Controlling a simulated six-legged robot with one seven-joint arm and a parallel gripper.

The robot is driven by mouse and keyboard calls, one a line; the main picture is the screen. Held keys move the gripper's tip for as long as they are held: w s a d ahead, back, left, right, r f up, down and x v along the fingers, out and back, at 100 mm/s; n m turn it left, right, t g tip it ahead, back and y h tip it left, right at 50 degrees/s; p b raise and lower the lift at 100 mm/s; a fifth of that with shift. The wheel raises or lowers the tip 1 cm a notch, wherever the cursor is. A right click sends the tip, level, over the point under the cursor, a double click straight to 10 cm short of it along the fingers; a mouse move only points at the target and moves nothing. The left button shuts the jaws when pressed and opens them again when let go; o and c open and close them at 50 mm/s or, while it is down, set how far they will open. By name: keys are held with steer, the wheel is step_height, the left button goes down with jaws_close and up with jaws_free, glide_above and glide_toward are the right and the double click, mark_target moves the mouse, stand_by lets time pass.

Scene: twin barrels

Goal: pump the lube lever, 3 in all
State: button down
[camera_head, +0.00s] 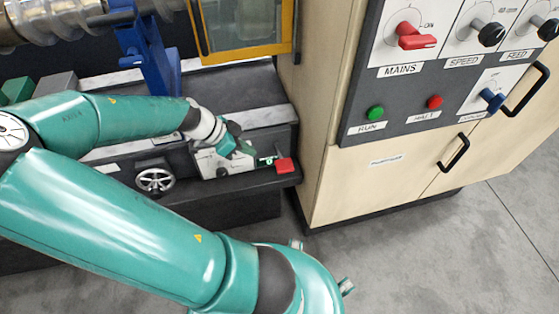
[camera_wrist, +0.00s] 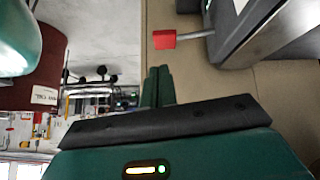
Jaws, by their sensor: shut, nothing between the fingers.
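The lever shows as a red block (camera_head: 285,165) at the right end of the machine's front ledge in the head view. In the wrist view, the red block (camera_wrist: 164,40) sits on a thin metal rod that runs right to a grey body. My gripper (camera_head: 243,149) is just left of the block in the head view, in front of a pale box (camera_head: 210,163). In the wrist view my gripper's two green fingers (camera_wrist: 158,72) are together with nothing between them. Their tips point toward the red block, with no contact visible there.
A small handwheel (camera_head: 155,180) is left of the pale box. A blue bracket (camera_head: 148,55) and a yellow-framed guard (camera_head: 243,30) stand behind. A beige cabinet (camera_head: 375,185) with knobs and buttons is close on the right. Grey floor (camera_head: 480,235) is open in front.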

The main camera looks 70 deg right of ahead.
steer(key=shift+s+d+r+m+g+h, duration=0.4)
steer(key=shift+s+d+r+m, duration=0.45)
steer(key=shift+d+r, duration=0.2)
glide_above(289, 163)
steer(key=w+a, duration=0.2)
steer(key=f, duration=0.7)
steer(key=shift+w+d+f, duration=0.15)
steer(key=shift+d, duration=0.05)
step_height(289, 163, down, 3)
steer(key=shift+w+r, duration=0.15)
steer(key=shift+f, duration=0.6)
